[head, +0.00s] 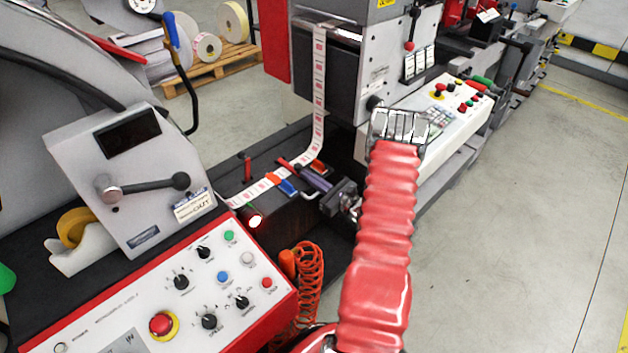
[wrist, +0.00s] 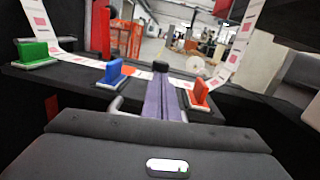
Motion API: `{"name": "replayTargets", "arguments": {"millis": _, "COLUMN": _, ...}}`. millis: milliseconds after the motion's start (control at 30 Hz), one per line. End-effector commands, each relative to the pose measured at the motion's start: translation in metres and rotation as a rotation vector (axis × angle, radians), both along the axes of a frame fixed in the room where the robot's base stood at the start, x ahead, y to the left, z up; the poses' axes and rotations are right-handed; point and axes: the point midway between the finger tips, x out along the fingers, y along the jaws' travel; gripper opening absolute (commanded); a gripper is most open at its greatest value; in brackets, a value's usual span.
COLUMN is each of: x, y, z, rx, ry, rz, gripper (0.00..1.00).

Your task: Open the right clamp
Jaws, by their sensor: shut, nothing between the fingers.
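The right clamp looks like the orange upright tab (wrist: 200,92) on the dark table in the wrist view, close to the right of my fingers. In the head view an orange-red piece (head: 317,166) beside the fingers seems to be the same clamp. A blue clamp (wrist: 114,73) stands to the left of my fingers and also shows in the head view (head: 287,187). My gripper (wrist: 166,84) has purple fingers, shut together and empty, reaching between the two clamps. In the head view the gripper (head: 308,174) points left over the table. I cannot tell whether it touches the orange tab.
A printed label web (head: 319,90) drops from the machine and runs left across the dark table. A green tab (wrist: 33,52) stands far left in the wrist view. A black knob (wrist: 160,66) is beyond my fingertips. The control panel (head: 160,310) is at front left.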

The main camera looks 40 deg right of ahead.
Motion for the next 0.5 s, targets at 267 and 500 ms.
{"name": "replayTargets", "arguments": {"millis": 267, "x": -0.0002, "y": -0.0011, "z": 0.0003, "rx": 0.0, "ry": 0.001, "rz": 0.0, "gripper": 0.0}}
{"name": "replayTargets", "arguments": {"millis": 500, "x": -0.0001, "y": -0.0004, "z": 0.004, "rx": -0.001, "ry": 0.02, "rz": 0.0, "gripper": 0.0}}
